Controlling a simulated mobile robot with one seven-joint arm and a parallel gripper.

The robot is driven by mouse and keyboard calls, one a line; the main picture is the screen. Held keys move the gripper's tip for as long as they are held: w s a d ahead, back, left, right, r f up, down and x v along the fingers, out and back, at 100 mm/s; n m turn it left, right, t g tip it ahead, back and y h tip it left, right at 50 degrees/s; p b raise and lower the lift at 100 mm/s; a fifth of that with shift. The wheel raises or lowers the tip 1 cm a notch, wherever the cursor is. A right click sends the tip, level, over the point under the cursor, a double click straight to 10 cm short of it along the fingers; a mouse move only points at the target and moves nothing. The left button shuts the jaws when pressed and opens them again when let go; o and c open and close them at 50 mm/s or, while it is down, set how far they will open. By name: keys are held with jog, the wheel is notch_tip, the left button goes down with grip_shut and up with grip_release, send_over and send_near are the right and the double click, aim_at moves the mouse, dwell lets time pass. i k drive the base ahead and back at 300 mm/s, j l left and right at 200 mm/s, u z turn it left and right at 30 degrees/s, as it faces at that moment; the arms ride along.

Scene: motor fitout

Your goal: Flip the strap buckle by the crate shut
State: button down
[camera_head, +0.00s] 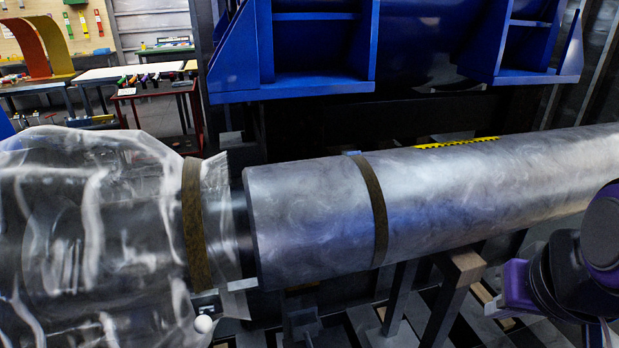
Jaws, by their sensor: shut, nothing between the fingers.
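A brown strap (193,225) runs around the clear plastic wrap (90,230) on the left. At its lower end is a small pale metal piece (208,304) with a white ball knob (204,324), which looks like a buckle with its lever. Whether it is open or shut is too small to tell. A second brown strap (377,210) goes around the large metal cylinder (310,215); no buckle shows on it. I cannot make out a crate. Purple and black links of my arm stand at the right edge; my gripper is not in view.
The metal cylinder spans the middle to the right edge, on supports with wooden blocks (465,265). A blue steel frame (320,55) stands behind it. Workbenches with a red cart (155,90) are at the back left. Slatted floor shows below.

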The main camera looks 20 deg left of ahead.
aim_at(203, 324)
jog(key=u, duration=1.35)
jog(key=k+j+u, duration=0.1)
jog(key=j, duration=0.2)
jog(key=j+u, duration=0.1)
jog(key=j, duration=0.2)
jog(key=i+l+u, duration=0.1)
jog(key=i+j+z, duration=0.1)
jog(key=i+u, duration=0.15)
jog(key=k+l, duration=0.15)
jog(key=k+z, duration=0.05)
